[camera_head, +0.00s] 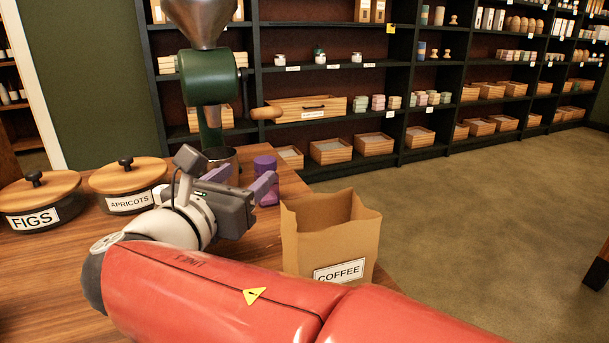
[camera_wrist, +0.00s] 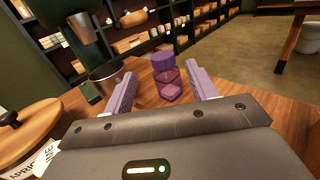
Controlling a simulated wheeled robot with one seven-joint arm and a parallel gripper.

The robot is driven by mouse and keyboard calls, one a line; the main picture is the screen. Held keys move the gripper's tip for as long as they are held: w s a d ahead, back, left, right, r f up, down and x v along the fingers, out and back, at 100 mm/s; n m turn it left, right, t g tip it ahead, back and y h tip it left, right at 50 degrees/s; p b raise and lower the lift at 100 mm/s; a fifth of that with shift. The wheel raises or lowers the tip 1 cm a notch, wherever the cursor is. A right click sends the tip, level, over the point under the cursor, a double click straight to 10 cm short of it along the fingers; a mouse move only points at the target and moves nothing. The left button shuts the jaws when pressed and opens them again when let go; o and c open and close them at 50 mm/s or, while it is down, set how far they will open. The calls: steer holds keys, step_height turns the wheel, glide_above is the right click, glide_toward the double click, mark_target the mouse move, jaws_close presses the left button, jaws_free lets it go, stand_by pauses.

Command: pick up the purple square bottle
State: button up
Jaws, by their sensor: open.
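The purple square bottle (camera_head: 266,164) stands upright on the wooden counter, just past my gripper (camera_head: 250,172) in the head view, where a finger hides part of it. It has a round purple cap. In the wrist view the bottle (camera_wrist: 169,82) shows between the two lilac fingers, nearer the right one, with its see-through purple body on the counter. My gripper (camera_wrist: 160,73) is open and holds nothing. Its fingers point at the bottle, one on each side in the wrist view; I cannot tell whether the tips reach beside it.
A green grinder (camera_head: 207,78) stands behind my gripper, with a metal cup (camera_wrist: 105,76) below it. An open paper COFFEE bag (camera_head: 330,235) is close on the right. FIGS (camera_head: 38,205) and APRICOTS (camera_head: 128,185) lidded pots sit left. The counter edge is near the bottle.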

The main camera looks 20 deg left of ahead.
mark_target(260, 165)
steer(key=w, duration=0.7)
steer(key=shift+d+r, duration=0.1)
steer(key=shift+d, duration=0.3)
steer(key=shift+c, duration=0.5)
steer(key=c, duration=1)
